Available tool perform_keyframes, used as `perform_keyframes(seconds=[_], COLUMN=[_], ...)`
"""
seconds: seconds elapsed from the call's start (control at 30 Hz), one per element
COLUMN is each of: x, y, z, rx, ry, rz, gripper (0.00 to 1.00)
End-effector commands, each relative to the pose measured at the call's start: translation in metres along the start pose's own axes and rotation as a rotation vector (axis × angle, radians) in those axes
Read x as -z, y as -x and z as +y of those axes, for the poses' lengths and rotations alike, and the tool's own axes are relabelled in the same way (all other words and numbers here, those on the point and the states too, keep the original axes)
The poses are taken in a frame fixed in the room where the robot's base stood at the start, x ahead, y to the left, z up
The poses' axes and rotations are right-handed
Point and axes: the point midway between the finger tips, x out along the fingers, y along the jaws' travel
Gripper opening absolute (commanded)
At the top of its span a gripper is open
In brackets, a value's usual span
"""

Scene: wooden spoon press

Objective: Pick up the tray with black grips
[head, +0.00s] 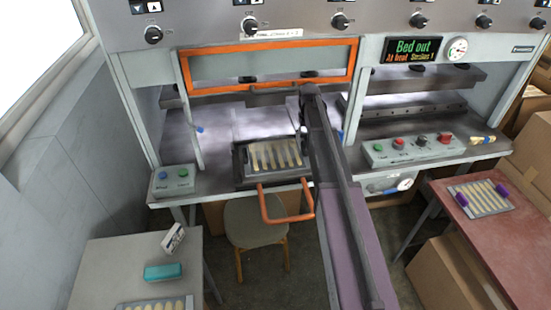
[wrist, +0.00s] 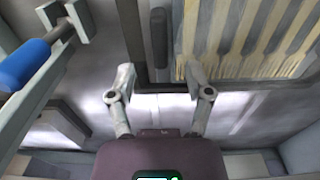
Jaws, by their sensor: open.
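The tray holding several wooden spoons (head: 241,170) sits in the open left bay of the press in the head view. It has a dark frame and an orange loop handle hangs below it at the front. In the wrist view the tray's dark edge (wrist: 215,86) and spoons fill the upper right. A black grip (wrist: 158,38) lies along its left side. My gripper (wrist: 161,78) is open and empty, its fingers spread just short of the grip, apart from it. In the head view my arm covers the tray's right side and mostly hides the gripper.
An orange-framed guard (head: 268,85) is raised above the bay. A blue-handled lever (wrist: 22,65) stands left in the wrist view. A tray with purple grips (head: 485,211) lies on the red table at right. A stool (head: 254,222) stands below the press.

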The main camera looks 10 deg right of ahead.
Motion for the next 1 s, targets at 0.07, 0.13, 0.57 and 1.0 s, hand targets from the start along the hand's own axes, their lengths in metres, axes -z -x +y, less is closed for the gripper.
perform_keyframes(seconds=[0.07, 0.13, 0.57, 1.0], x=[0.0, 0.0, 0.0, 0.0], y=[0.0, 0.0, -0.009, -0.042], z=[0.0, 0.0, 0.001, 0.002], rx=[0.0, 0.0, 0.0, 0.0], ry=[0.0, 0.0, -0.001, -0.002], rz=[0.0, 0.0, 0.0, 0.0], gripper=[0.66, 0.66, 0.66, 0.66])
